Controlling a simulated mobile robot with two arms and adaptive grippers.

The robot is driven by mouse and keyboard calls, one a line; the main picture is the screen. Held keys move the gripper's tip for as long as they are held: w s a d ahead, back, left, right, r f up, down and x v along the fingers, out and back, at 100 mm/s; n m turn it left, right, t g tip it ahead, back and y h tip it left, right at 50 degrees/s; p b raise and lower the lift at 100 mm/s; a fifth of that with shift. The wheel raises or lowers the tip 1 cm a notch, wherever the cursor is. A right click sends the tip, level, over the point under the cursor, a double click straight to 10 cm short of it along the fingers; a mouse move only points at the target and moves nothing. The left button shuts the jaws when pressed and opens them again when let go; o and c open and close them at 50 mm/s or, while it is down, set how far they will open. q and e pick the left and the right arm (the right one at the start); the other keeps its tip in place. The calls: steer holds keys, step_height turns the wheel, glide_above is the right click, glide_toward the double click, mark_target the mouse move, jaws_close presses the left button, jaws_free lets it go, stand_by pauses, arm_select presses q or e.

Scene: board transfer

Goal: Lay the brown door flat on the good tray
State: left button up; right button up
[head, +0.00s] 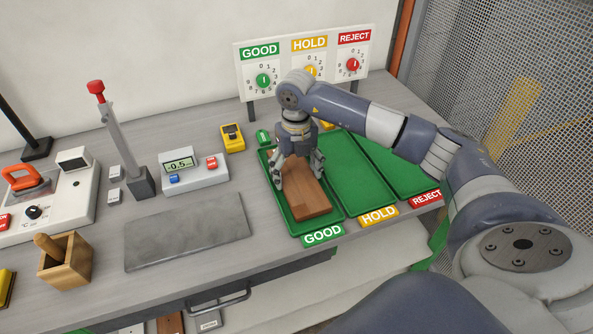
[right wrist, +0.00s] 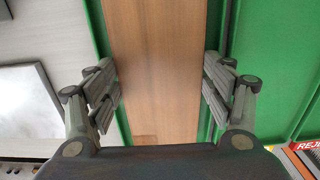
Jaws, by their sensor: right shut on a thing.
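The brown door (head: 308,199) is a flat wooden board lying lengthwise over the green good tray (head: 331,212), within its rim. It looks level, but I cannot tell whether its whole underside touches the tray floor. My right gripper (head: 297,172) points down from above and is shut on the door across its width. In the right wrist view the door (right wrist: 155,60) runs between the two fingers of the gripper (right wrist: 160,88), with the green tray on both sides. The gripper hides part of the door's far end. My left gripper is not in view.
The empty hold tray (head: 357,178) and reject tray (head: 400,165) lie to the right. A grey plate (head: 190,232), a scale (head: 193,172), a yellow meter (head: 232,137) and a wooden box (head: 66,262) stand to the left. A dial panel (head: 285,80) rises behind the trays.

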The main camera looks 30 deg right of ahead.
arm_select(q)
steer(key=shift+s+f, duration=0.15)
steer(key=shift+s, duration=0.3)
arm_select(e)
steer(key=shift+f, duration=0.15)
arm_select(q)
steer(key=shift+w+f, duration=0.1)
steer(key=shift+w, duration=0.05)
arm_select(e)
steer(key=shift+f, duration=0.15)
steer(key=shift+b, duration=0.3)
steer(key=o, duration=1.3)
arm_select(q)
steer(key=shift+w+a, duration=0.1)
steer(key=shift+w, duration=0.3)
